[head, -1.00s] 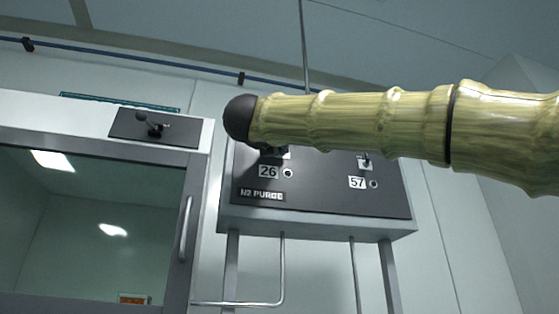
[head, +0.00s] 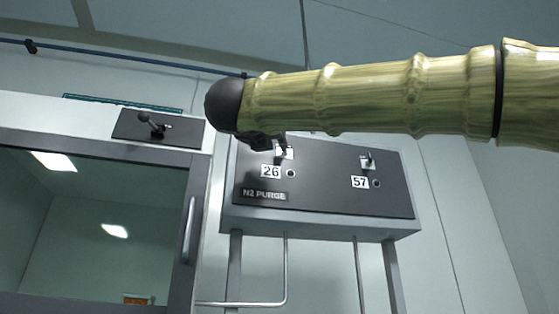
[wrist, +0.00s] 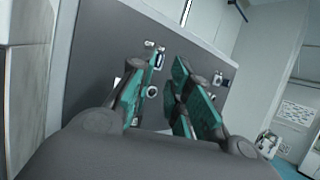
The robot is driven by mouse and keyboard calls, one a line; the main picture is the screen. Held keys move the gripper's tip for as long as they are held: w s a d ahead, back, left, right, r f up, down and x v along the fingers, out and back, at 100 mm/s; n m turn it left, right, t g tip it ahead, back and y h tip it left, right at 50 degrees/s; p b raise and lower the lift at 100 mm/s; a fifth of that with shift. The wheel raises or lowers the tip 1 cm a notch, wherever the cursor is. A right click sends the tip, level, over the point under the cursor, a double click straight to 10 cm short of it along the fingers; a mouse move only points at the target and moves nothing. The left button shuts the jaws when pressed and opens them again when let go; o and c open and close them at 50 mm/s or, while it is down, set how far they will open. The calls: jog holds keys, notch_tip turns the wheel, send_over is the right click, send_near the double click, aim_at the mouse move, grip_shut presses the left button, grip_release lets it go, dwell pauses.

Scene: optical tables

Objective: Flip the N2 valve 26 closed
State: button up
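The N2 PURGE panel (head: 325,205) is a dark sloped plate in a pale frame. Label 26 (head: 271,171) sits at its left, with a small round fitting (head: 291,173) beside it. The valve 26 switch (head: 284,153) is just above the label, its upper part covered by my arm. My gripper is mostly hidden behind my arm in the head view; a dark part shows at the arm's lower edge. In the wrist view my gripper (wrist: 167,64) has its two teal-padded fingers apart, pointing at the panel. Small metal fittings (wrist: 150,44) show near the fingertips; contact cannot be told.
Valve 57 (head: 368,162) with its label (head: 359,182) is at the panel's right. A glass-fronted cabinet (head: 90,230) with a handle (head: 188,229) stands at the left, with a black lever switch (head: 155,125) on top. Pipes (head: 286,270) run below the panel.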

jog(key=v, duration=0.4)
jog(key=shift+s+f, duration=0.2)
jog(key=shift+f, duration=0.1)
dwell(0.5)
